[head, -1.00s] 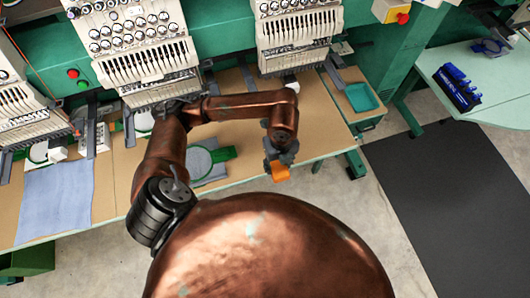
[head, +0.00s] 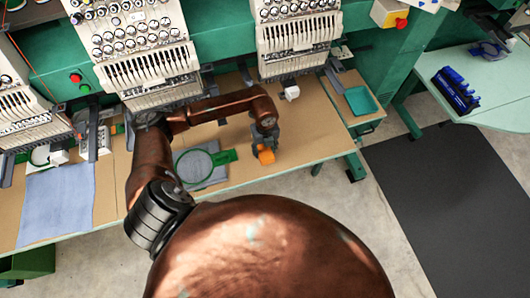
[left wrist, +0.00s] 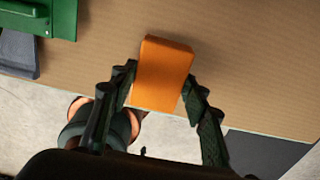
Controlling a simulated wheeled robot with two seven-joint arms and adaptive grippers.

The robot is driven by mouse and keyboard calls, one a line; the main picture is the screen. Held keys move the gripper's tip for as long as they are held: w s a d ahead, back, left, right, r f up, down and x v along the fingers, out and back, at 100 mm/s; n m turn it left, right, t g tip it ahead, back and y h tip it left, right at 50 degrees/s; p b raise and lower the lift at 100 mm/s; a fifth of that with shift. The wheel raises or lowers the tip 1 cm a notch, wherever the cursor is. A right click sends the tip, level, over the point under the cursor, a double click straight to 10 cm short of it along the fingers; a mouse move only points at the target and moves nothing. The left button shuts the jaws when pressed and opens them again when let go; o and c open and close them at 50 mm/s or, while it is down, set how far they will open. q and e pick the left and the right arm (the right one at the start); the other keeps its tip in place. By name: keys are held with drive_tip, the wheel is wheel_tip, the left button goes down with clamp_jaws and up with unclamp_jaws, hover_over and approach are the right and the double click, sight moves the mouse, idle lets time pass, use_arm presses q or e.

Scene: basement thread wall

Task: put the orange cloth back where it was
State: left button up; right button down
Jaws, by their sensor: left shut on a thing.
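The orange cloth (head: 266,156) looks like a small folded block. It also shows in the left wrist view (left wrist: 163,74), between the two fingers. My left gripper (head: 263,147) is shut on it, and in the left wrist view the fingertips (left wrist: 160,85) lie along its two sides. The cloth is over the tan table top (head: 310,130), near its front edge. I cannot tell whether it touches the table. My right gripper is not in view.
A green hoop with grey fabric (head: 196,165) lies left of the gripper. Embroidery heads (head: 298,40) stand behind. A teal tray (head: 361,100) sits at right. Bare table lies right of the gripper.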

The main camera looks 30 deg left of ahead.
sight(265, 152)
use_arm(q)
drive_tip(key=shift+f, duration=1.05)
drive_tip(key=shift+f, duration=0.2)
drive_tip(key=o, duration=1.1)
drive_tip(key=shift+r, duration=0.1)
wheel_tip(265, 152, up, 12)
drive_tip(key=shift+r, duration=0.15)
